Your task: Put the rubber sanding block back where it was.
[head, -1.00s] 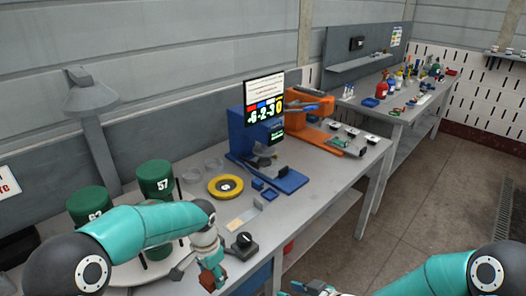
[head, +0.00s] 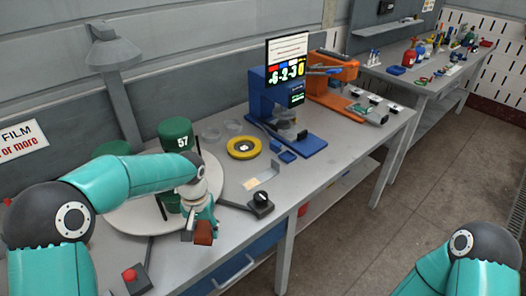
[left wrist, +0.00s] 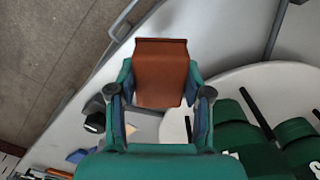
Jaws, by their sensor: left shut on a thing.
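The rubber sanding block (head: 204,233) is a red-brown block. My left gripper (head: 200,218) is shut on it and holds it by the front of the bench (head: 232,215), near the edge of the round pale turntable (head: 128,218). In the left wrist view the block (left wrist: 160,72) sits between the two fingers of my left gripper (left wrist: 160,92). I cannot tell its exact height above the bench. My right arm shows at the lower right, but its gripper is out of view.
Green cylinders, one marked 57 (head: 176,135), stand on the turntable, partly hidden by my left arm. A black knob box (head: 261,204) is right of the block. A yellow ring (head: 243,148) and a blue machine (head: 272,105) stand farther back. A red button (head: 130,276) is at front left.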

